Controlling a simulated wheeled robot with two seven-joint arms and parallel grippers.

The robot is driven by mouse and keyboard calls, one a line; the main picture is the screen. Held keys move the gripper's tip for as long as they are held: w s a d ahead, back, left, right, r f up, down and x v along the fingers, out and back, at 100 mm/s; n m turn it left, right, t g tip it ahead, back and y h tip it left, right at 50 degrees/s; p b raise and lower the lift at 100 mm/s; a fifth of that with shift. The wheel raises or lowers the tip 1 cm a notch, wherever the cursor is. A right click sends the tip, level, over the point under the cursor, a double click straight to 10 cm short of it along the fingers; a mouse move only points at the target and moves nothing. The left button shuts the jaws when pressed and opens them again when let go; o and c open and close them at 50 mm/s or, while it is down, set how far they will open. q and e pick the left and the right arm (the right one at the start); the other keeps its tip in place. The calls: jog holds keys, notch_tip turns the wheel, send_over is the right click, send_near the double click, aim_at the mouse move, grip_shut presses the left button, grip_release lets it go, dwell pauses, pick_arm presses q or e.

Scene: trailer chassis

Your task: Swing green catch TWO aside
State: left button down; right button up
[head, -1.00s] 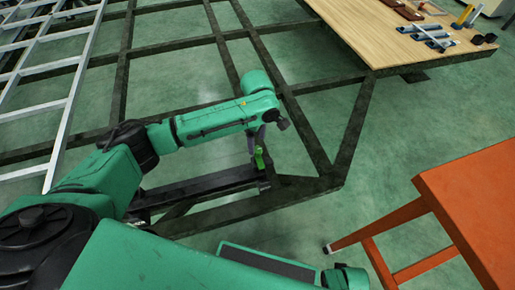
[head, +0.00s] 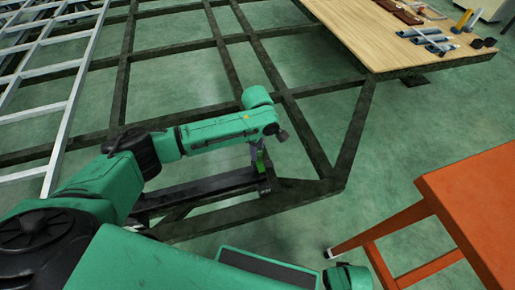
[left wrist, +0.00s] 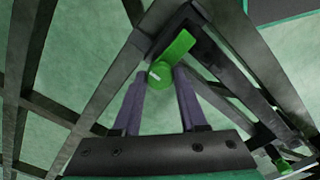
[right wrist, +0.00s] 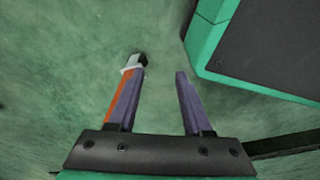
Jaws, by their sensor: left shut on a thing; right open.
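A green catch (head: 260,162) sits on the dark frame near its front corner, below my left wrist. In the left wrist view it is a green bar (left wrist: 177,48) slanting up to the right from a round knob with a pale mark. My left gripper (left wrist: 160,73) has its fingertips on either side of that knob and is shut on it. I cannot read a number on the catch. A second green catch (left wrist: 284,165) shows small at the lower right of the left wrist view. My right gripper (right wrist: 159,74) is open and empty above the floor.
The dark trailer frame (head: 345,150) has crossing beams with open floor between them. An orange table (head: 465,195) stands at the right; its leg (right wrist: 116,97) passes behind a right finger. A wooden deck (head: 375,40) with tools is at the back right. A pale ladder-like rack (head: 60,120) is at the left.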

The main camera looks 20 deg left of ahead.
pick_arm(q)
jog(key=m+p, duration=0.1)
jog(key=p, duration=0.4)
jog(key=shift+s+r, duration=0.1)
jog(key=shift+r, duration=0.3)
pick_arm(e)
jog(key=s+d+f, duration=0.2)
jog(key=s, duration=0.8)
pick_arm(q)
jog(key=m+p, duration=0.2)
jog(key=p, duration=0.2)
jog(key=m+p, duration=0.1)
jog(key=p, duration=0.3)
jog(key=shift+d+f+m, duration=0.1)
jog(key=shift+f+m, duration=0.1)
jog(key=shift+m, duration=0.2)
jog(key=shift+f+m+p, duration=0.15)
jog(key=shift+m+p, duration=0.25)
jog(key=shift+m, duration=0.5)
jog(key=m, duration=0.4)
jog(key=shift+m+p, duration=0.3)
jog(key=shift+p, duration=0.05)
jog(key=m, duration=0.3)
jog(key=shift+f+m, duration=0.1)
jog(key=shift+m, duration=1.7)
pick_arm(e)
notch_tip(320, 180, up, 10)
jog(key=shift+s+d, duration=0.15)
jog(key=shift+s, duration=0.25)
